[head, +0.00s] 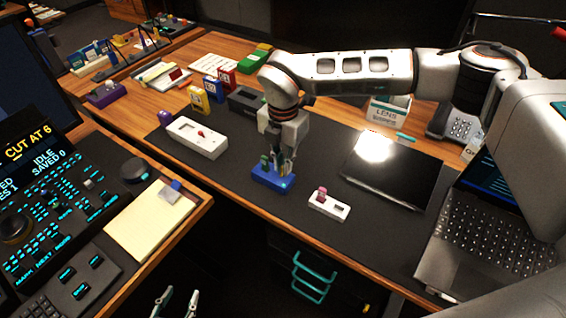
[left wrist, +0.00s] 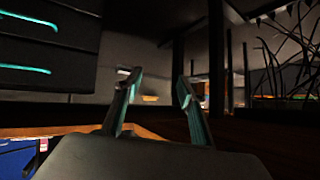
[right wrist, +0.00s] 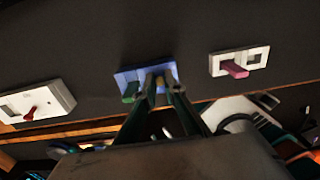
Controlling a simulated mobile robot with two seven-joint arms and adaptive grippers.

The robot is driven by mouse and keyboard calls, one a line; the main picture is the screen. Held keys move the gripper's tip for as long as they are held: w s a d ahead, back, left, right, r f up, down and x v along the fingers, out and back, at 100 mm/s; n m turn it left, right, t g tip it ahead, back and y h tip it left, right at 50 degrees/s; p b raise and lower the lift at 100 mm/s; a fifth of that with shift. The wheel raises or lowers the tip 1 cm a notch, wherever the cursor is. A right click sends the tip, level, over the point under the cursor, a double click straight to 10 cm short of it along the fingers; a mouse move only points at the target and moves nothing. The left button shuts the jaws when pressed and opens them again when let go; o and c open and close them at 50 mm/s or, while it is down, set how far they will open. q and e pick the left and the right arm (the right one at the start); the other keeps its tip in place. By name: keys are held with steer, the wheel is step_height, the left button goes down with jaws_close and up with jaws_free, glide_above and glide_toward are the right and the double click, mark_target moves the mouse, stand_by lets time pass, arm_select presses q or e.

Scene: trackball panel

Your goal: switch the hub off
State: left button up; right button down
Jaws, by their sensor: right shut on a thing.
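No label reading "hub" can be made out. A blue switch box (head: 262,179) lies on the dark desk mat, with a green lever at its left end; it also shows in the right wrist view (right wrist: 121,78). My right gripper (head: 283,172) points down over its right half, shut on a small yellowish part (right wrist: 160,84) between the fingertips, partly hidden by the fingers. A white box with a red lever (head: 207,140) lies to the left. A smaller white box with a pink lever (head: 340,211) lies to the right. My left gripper (head: 176,303) is open and empty, low in front of the desk.
A dark tablet (head: 391,172) and a laptop (head: 485,215) lie to the right. Several coloured boxes and a black box (head: 245,99) stand along the back. A console with a notepad (head: 150,215) is at left. Teal drawer handles (head: 311,278) are below the desk edge.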

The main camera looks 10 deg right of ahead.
mark_target(281, 174)
steer(key=shift+s+a+r+t+h+p, duration=0.25)
steer(key=shift+t+h+p, duration=0.25)
steer(key=shift+p, duration=0.3)
steer(key=shift+s+a+t+h+p, duration=0.15)
steer(key=shift+a+t+h+p, duration=0.05)
steer(key=shift+t+h+p, duration=0.3)
steer(key=shift+s+a+f+t+h, duration=0.2)
steer(key=shift+s+a+t+h, duration=0.2)
steer(key=shift+t+h, duration=0.4)
steer(key=shift+s+a+f+t+h+b, duration=0.15)
steer(key=shift+t+h+b, duration=0.1)
steer(key=shift+t+h, duration=0.25)
steer(key=shift+s+a+f+t+h+b, duration=0.1)
steer(key=shift+a+t+h+b, duration=0.1)
steer(key=shift+t+h, duration=0.3)
steer(key=shift+s+t+h, duration=0.1)
steer(key=shift+t+h, duration=0.2)
steer(key=c, duration=2.1)
jaws_free()
